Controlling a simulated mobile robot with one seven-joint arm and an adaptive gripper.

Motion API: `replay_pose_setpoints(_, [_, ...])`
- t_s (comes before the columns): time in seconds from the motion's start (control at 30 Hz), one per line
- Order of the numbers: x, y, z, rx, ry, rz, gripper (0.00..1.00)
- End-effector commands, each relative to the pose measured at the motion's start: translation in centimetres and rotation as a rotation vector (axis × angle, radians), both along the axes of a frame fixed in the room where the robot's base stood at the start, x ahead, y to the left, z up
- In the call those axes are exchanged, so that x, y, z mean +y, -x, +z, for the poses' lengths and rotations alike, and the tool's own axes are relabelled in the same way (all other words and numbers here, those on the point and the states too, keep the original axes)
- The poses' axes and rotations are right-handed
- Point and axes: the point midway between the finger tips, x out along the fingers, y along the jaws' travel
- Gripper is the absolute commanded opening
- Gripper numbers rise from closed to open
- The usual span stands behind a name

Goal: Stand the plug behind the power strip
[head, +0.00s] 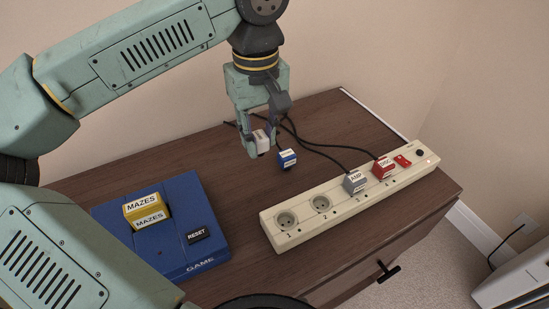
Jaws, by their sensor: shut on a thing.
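My gripper (261,146) points down over the table behind the power strip. It is shut on a white plug (262,140), which sits between its fingers; whether the plug touches the table is hard to tell. A blue and white plug (287,159) with a cord is on the table just right of the gripper, behind the strip. The cream power strip (344,212) lies diagonally along the table's front. Its two left sockets are empty. A grey plug labelled AMP (355,182) and a red plug (383,167) sit in sockets farther right.
A blue game console (190,215) with a yellow MAZES cartridge (146,209) and a RESET button lies at left. Black cords (322,147) run behind the strip. The wall stands close behind the table. Bare wood lies between console and strip.

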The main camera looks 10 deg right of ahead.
Motion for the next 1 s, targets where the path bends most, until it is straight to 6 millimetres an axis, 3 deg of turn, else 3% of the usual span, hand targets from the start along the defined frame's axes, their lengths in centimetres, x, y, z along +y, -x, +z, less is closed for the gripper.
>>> replay_pose_setpoints(0.1, [0.0,0.1,-2.1,0.002,0.001,0.0,0.0])
replay_pose_setpoints(0.53, [0.0,0.0,-6.8,0.002,0.001,0.001,0.0])
replay_pose_setpoints(0.97, [0.0,0.0,-7.8,-0.001,0.002,0.002,0.0])
replay_pose_setpoints(1.0, [0.0,0.0,-7.6,-0.001,0.002,0.002,0.27])
